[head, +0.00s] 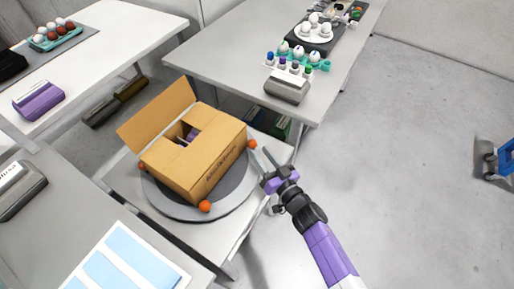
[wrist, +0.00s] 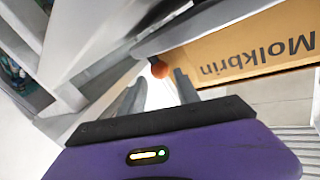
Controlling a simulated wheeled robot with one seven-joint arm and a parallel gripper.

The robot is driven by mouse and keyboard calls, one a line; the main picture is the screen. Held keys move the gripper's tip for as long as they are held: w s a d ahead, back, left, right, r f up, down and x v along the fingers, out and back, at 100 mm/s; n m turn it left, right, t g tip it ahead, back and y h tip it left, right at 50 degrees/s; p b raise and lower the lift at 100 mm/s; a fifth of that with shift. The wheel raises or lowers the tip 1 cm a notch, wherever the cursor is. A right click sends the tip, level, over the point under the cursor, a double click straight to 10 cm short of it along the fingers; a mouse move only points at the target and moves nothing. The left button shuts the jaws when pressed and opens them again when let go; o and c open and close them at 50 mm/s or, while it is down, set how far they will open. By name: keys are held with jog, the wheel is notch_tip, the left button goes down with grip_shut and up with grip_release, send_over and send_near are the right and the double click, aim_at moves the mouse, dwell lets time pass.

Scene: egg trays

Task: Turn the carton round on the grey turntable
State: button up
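The brown cardboard carton (head: 208,165) stands on the round grey turntable (head: 236,188), its flap open at the upper left and something purple inside. Its printed side (wrist: 265,50) shows in the wrist view. Orange knobs sit round the turntable's rim: one at the front (head: 205,206), one at the right (head: 252,144) and one at the left. My gripper (head: 259,151) is open and empty beside the right knob. In the wrist view an orange knob (wrist: 159,69) appears between the two fingertips; I cannot tell whether they touch it.
The turntable stands on a low light table (head: 234,228). A grey table (head: 222,62) behind holds a grey box (head: 287,86), bottles and egg trays. A white table (head: 100,40) at the left holds a purple carton (head: 38,99).

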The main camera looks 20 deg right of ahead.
aim_at(255, 146)
jog(key=shift+w+a, duration=0.15)
jog(key=shift+w, duration=0.65)
jog(key=shift+w+a, duration=0.1)
jog(key=shift+w, duration=0.7)
grip_shut()
